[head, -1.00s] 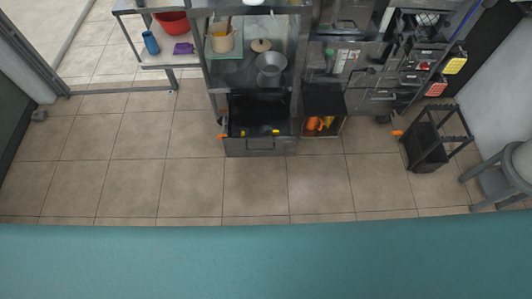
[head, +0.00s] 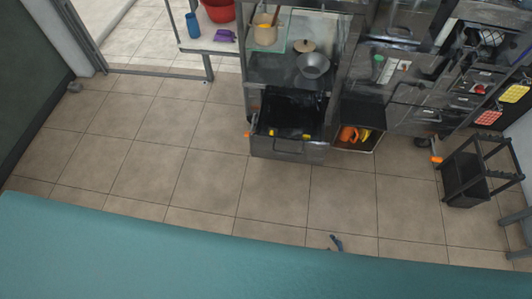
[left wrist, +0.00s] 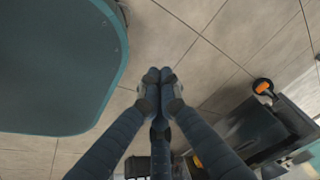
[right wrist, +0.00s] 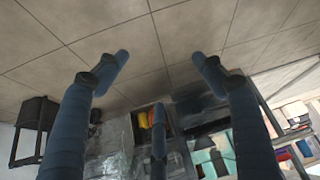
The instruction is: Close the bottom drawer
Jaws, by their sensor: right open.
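The bottom drawer (head: 265,147) is pulled out from the metal unit in the head view. Its front has a bar handle, and small yellow and orange items show at its rim. My right gripper (head: 336,242) shows only as a small fingertip above the teal edge, in front of the drawer and apart from it. In the right wrist view my right gripper (right wrist: 160,68) has its fingers wide apart with nothing between them. My left gripper (left wrist: 158,75) shows in the left wrist view with its fingertips together and nothing visible between them; it is hidden in the head view.
An open compartment (head: 360,135) with orange and yellow items is right of the drawer. A black rack (head: 465,185) stands farther right. A white table (head: 208,45) with a red bowl (head: 217,10) is at the back left. Tiled floor before the drawer is clear.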

